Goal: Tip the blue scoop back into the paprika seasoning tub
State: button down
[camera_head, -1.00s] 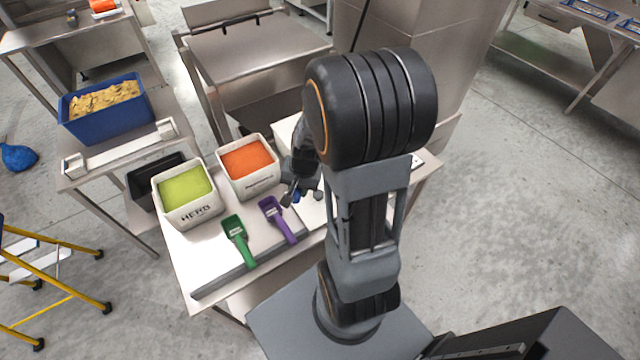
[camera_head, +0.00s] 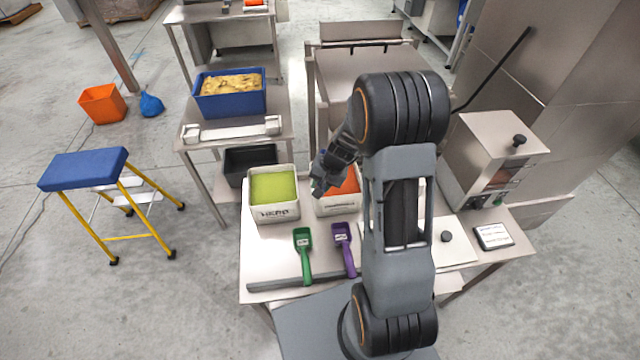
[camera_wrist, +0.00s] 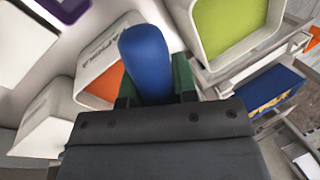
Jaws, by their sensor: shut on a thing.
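The paprika tub, white with orange seasoning, stands on the steel table (camera_head: 268,262); its wall (camera_head: 337,207) is partly covered by my arm in the head view. In the wrist view its lettered white side (camera_wrist: 97,52) shows, with some orange inside. My gripper (camera_head: 322,184) is above the left part of this tub, near the gap to the green-filled tub. In the wrist view my gripper (camera_wrist: 154,88) is shut on the blue scoop (camera_wrist: 146,55), seen as a rounded blue part between the fingers. The scoop's bowl and any contents are hidden.
The tub of green seasoning (camera_head: 275,213) stands close on the left. A green scoop (camera_head: 304,252) and a purple scoop (camera_head: 343,248) lie in front. A black bin (camera_head: 250,160) is behind, and a steel machine (camera_head: 490,150) stands at the right.

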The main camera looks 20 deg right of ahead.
jog(key=f+t+y+b, duration=0.1)
jog(key=f+y+b, duration=0.1)
jog(key=shift+d+t+y, duration=0.1)
jog(key=shift+t+y, duration=0.2)
jog(key=shift+y+b, duration=0.3)
jog(key=shift+b, duration=0.5)
jog(key=t+y+b, duration=0.1)
jog(key=y+b, duration=0.1)
jog(key=d+r+t+y+b, duration=0.1)
jog(key=y+b, duration=0.1)
jog(key=s+t+y+b, duration=0.1)
jog(key=t+y+b, duration=0.1)
jog(key=shift+d+r, duration=0.2)
jog(key=shift+r, duration=0.05)
jog(key=shift+y+b, duration=0.3)
jog(key=shift+b, duration=0.2)
jog(key=shift+d+r+t+y+b, duration=0.15)
jog(key=shift+t+y+b, duration=0.25)
jog(key=shift+b, duration=0.45)
jog(key=shift+s+d+y+b, duration=0.1)
jog(key=shift+y+b, duration=0.4)
jog(key=shift+b, duration=0.4)
